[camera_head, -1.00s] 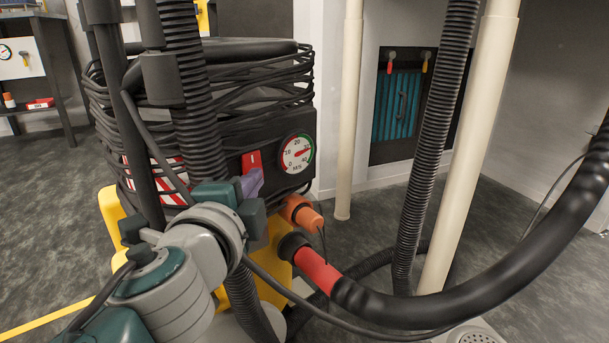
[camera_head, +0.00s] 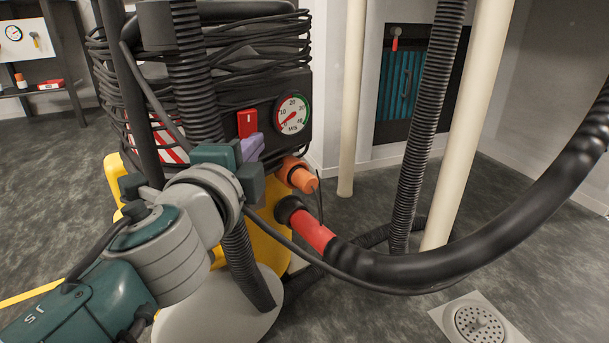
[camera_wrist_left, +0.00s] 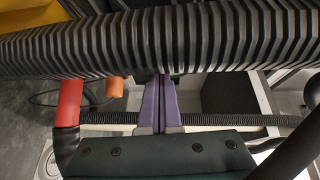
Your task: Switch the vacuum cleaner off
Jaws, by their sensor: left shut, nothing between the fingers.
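The vacuum cleaner is a dark unit wrapped in black cable on a yellow body (camera_head: 270,232). Its red rocker switch (camera_head: 247,124) is on the dark front panel, left of a round dial gauge (camera_head: 292,115) in m/s. The gauge needle points down-left, near 0. My left gripper (camera_head: 252,147) has purple fingers, shut and empty, just below the switch; whether they touch it I cannot tell. In the left wrist view the shut fingers (camera_wrist_left: 161,103) point toward a black ribbed hose that crosses the top; the switch is not visible there. My right gripper is not in view.
An orange connector (camera_head: 298,175) and a red hose cuff (camera_head: 312,232) with a thick black hose lie right of my gripper. A ribbed hose (camera_head: 425,125) and cream pipes (camera_head: 352,100) stand further right. A floor drain (camera_head: 478,324) is at lower right.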

